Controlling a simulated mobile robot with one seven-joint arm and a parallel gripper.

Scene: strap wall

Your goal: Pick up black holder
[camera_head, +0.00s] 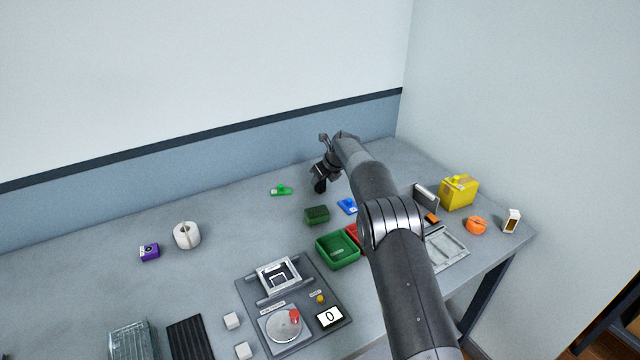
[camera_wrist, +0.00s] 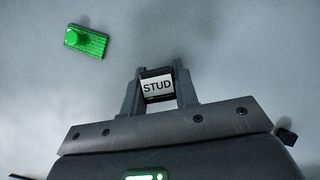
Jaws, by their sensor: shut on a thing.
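My gripper (camera_head: 321,176) is at the back of the table, right of the small green piece. In the wrist view its two fingers (camera_wrist: 158,88) are shut on a small black holder (camera_wrist: 155,72). The holder has a white label reading "STUD" and sits between the fingertips. In the head view a dark shape (camera_head: 320,186) shows at the fingertips, too small to make out. I cannot tell whether the holder touches the table.
A green piece (camera_head: 281,190) lies left of my gripper and also shows in the wrist view (camera_wrist: 86,40). A dark green block (camera_head: 317,214), a blue piece (camera_head: 347,206) and a green bin (camera_head: 338,248) stand nearer. The table's back left is clear.

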